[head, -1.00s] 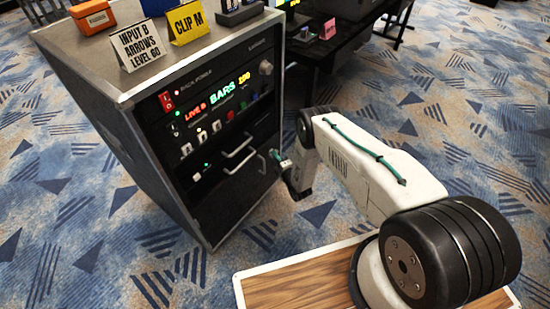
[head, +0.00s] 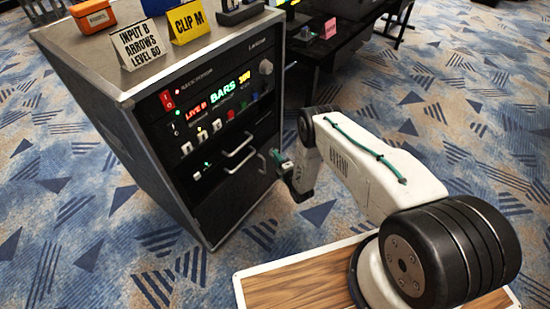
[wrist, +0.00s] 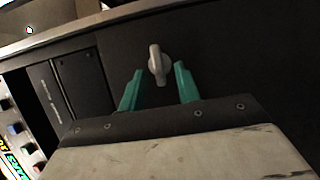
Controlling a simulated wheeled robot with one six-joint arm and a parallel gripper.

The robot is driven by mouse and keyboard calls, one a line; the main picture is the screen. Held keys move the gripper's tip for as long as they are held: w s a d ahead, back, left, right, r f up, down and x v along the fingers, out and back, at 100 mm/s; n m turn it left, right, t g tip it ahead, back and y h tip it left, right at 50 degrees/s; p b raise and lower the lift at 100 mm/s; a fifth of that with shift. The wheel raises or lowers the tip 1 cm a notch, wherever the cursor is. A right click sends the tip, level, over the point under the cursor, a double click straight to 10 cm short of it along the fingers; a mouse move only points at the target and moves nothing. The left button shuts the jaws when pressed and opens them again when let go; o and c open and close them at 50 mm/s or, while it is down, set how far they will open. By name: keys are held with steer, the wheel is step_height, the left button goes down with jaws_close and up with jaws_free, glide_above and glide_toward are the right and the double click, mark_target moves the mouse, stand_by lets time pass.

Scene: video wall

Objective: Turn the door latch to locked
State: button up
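The door latch (wrist: 158,64) is a small light-grey turn knob on a dark panel. In the wrist view its lever stands nearly upright. In the head view a small grey piece (head: 262,162), which looks like the latch, shows on the rack front just left of my gripper (head: 278,158). In the wrist view my gripper (wrist: 157,86) is open. Its two teal fingers stand on either side of the latch's lower end, with a gap on each side. I cannot tell whether the fingertips reach past the knob in depth.
The rack cabinet (head: 85,60) carries label cards and small items on top. Its front has lit displays (head: 218,97), buttons, and pale bar handles (head: 238,150) close left of my gripper. A dark desk (head: 345,45) stands behind. Carpet to the right is clear.

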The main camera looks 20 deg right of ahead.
steer(key=v, duration=0.6)
steer(key=shift+s, duration=0.35)
